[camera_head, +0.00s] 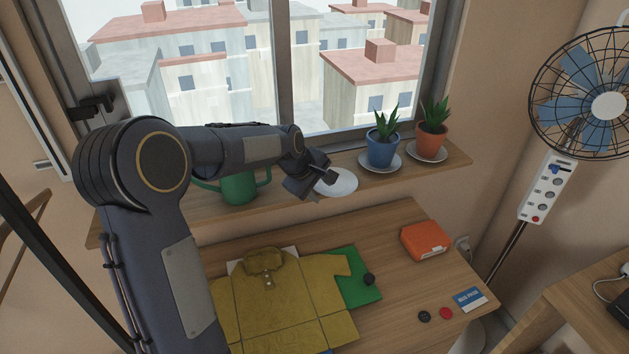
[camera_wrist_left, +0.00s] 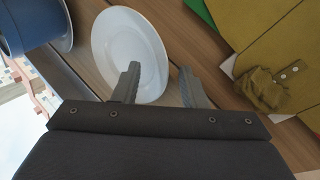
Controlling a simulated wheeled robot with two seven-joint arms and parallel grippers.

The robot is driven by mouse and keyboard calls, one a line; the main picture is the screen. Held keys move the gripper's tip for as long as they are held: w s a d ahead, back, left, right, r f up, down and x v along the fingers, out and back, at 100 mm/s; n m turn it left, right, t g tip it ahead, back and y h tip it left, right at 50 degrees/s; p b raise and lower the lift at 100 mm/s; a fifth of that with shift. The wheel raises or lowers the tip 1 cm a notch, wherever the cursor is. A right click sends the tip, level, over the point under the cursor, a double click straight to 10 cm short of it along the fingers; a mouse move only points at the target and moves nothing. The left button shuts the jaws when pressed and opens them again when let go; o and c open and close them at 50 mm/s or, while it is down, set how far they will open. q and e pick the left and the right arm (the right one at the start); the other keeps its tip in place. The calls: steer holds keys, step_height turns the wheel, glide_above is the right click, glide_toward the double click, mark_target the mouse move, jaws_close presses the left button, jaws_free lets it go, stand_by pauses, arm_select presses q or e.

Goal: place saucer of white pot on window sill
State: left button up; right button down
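A white saucer (camera_head: 342,183) lies near the front edge of the wooden window sill (camera_head: 292,196), left of the blue pot, with nothing on it. It also shows in the left wrist view (camera_wrist_left: 110,45). My left gripper (camera_head: 326,181) is at the saucer's left side. In the wrist view its two fingers (camera_wrist_left: 158,88) are apart; one overlaps the saucer and the other is beyond its rim. I cannot tell whether they touch it. No white pot is in view. My right gripper is out of view.
A blue pot (camera_head: 383,150) and a terracotta pot (camera_head: 432,139) stand on saucers on the sill. A green two-handled pot (camera_head: 239,188) stands left of my gripper. Below, the table (camera_head: 395,235) holds a folded yellow shirt (camera_head: 285,300) and an orange box (camera_head: 425,240).

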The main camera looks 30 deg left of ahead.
arm_select(q)
steer(key=shift+w+f, duration=0.1)
steer(key=shift+c, duration=0.2)
jaws_close()
